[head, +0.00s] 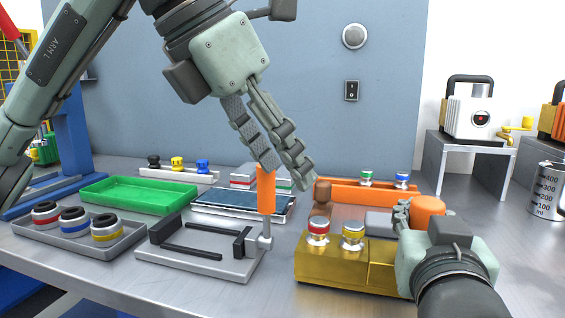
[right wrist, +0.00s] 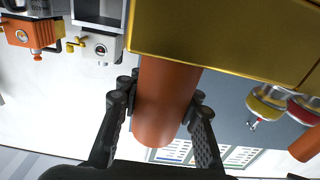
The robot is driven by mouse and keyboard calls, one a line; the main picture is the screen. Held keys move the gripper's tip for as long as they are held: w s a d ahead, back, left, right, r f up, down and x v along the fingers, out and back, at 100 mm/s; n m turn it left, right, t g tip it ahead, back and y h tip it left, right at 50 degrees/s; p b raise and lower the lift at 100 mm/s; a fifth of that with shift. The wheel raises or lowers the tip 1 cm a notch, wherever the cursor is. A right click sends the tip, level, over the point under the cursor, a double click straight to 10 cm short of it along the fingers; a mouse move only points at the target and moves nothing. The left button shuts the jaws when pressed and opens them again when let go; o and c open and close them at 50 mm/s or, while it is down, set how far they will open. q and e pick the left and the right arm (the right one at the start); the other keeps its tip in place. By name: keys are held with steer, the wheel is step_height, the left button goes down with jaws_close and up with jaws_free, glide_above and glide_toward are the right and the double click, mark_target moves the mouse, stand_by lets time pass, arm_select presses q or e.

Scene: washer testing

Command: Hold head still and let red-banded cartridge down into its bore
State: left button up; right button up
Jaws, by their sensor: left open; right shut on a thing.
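The red-banded cartridge (head: 318,232) stands upright at the left end of the brass head (head: 335,266). How deep it sits in its bore cannot be told. It also shows at the right of the right wrist view (right wrist: 307,108), beside a yellow-banded cartridge (right wrist: 264,103). My left gripper (head: 288,176) is open and empty, above and left of the red-banded cartridge, clear of it. My right gripper (head: 402,214) is shut on an orange-brown cylinder (head: 429,205) at the head's right end. That cylinder fills the middle of the right wrist view (right wrist: 165,105).
A clamp fixture with an orange handle (head: 266,190) stands below my left fingers. A brown knob (head: 322,190) is close to one fingertip. A grey tray (head: 100,250) with banded cartridges, a green tray (head: 140,195) and an orange rack (head: 380,190) surround the work area.

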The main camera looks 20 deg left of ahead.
steer(key=shift+f, duration=0.25)
steer(key=o, duration=1)
steer(key=shift+w, duration=0.1)
steer(key=shift+o, duration=1)
steer(key=shift+r, duration=0.15)
